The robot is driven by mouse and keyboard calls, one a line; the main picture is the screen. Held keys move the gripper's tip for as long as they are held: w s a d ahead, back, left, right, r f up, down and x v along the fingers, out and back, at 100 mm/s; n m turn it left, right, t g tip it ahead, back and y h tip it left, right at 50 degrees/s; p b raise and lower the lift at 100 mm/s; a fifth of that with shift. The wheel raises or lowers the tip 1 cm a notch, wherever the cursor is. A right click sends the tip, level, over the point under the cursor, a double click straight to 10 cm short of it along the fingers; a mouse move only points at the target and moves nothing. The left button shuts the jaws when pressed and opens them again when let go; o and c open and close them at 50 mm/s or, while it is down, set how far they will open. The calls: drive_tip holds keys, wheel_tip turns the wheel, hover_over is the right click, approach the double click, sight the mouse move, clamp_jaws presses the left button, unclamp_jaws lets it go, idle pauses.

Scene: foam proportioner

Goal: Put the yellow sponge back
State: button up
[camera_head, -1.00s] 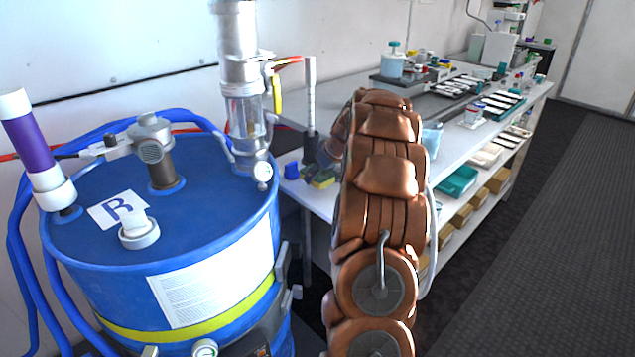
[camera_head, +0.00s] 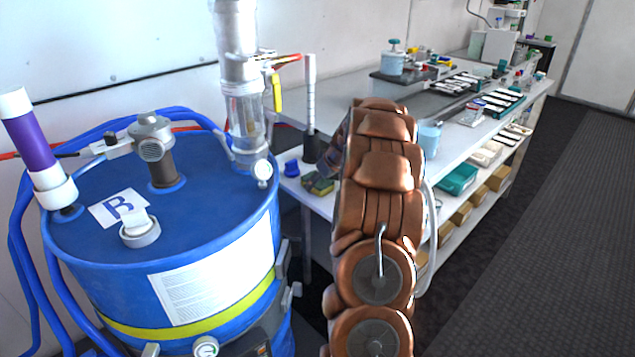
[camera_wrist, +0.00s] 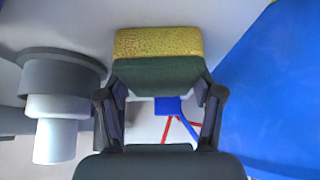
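The yellow sponge (camera_wrist: 158,42) has a dark green lower part and fills the space between my fingertips in the wrist view. My gripper (camera_wrist: 162,98) has a finger against each side of it, so it looks shut on the sponge. In the head view the sponge (camera_head: 318,183) shows at the near left corner of the white table (camera_head: 345,85), just below my gripper, which is partly hidden by my arm. A small blue object (camera_head: 291,168) stands close to its left. I cannot tell whether the sponge touches the tabletop.
A large blue drum (camera_head: 190,230) with pipes and hoses stands left of the table corner. A white post on a black base (camera_head: 310,100) stands just behind the sponge. Trays and containers fill the far table; a blue cup (camera_head: 430,135) is right of my arm.

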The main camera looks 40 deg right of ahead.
drive_tip(key=o, duration=0.4)
drive_tip(key=shift+o, duration=0.2)
drive_tip(key=shift+r+p, duration=0.25)
drive_tip(key=shift+p, duration=0.1)
drive_tip(key=b+v, duration=0.2)
drive_tip(key=v, duration=1)
drive_tip(key=shift+f, duration=0.1)
